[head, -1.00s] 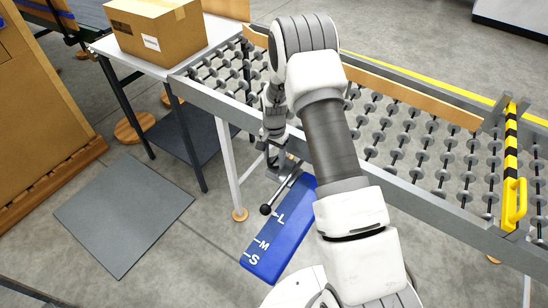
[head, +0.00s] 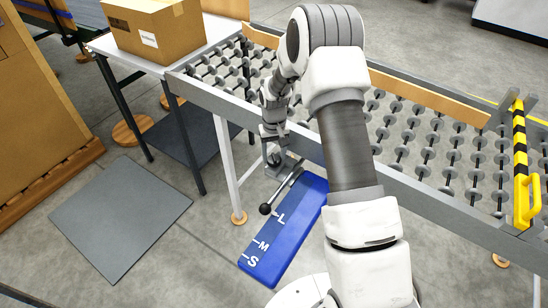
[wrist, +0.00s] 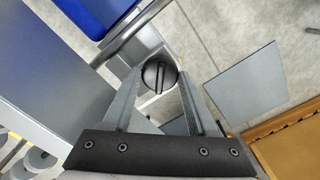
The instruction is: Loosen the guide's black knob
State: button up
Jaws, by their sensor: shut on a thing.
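The black knob (wrist: 158,76) is round, with a raised bar across its face, and shows between the two grey fingers in the wrist view. My gripper (wrist: 159,84) is shut on the knob, one finger on each side of it. In the head view my gripper (head: 275,158) is at the conveyor's near side, above the upper end of the blue board, and the knob cannot be made out clearly there. A metal lever with a black ball end (head: 265,209) sticks out just below my gripper.
The blue board (head: 289,232) is marked S, M and L. The roller conveyor's grey side rail (head: 400,187) runs close to my arm. A cardboard box (head: 157,30) stands on a table at left. A yellow-black striped bar (head: 520,150) crosses the conveyor at right. A grey mat lies on the floor (head: 120,215).

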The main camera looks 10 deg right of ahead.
aim_at(274, 157)
jog(key=n+b, duration=0.1)
jog(key=n, duration=0.3)
jog(key=shift+n, duration=0.3)
jog(key=n, duration=0.4)
jog(key=shift+n, duration=0.3)
jog(key=o, duration=1.4)
notch_tip(274, 157, up, 18)
jog(key=shift+f+p, duration=0.25)
jog(key=shift+p, duration=0.3)
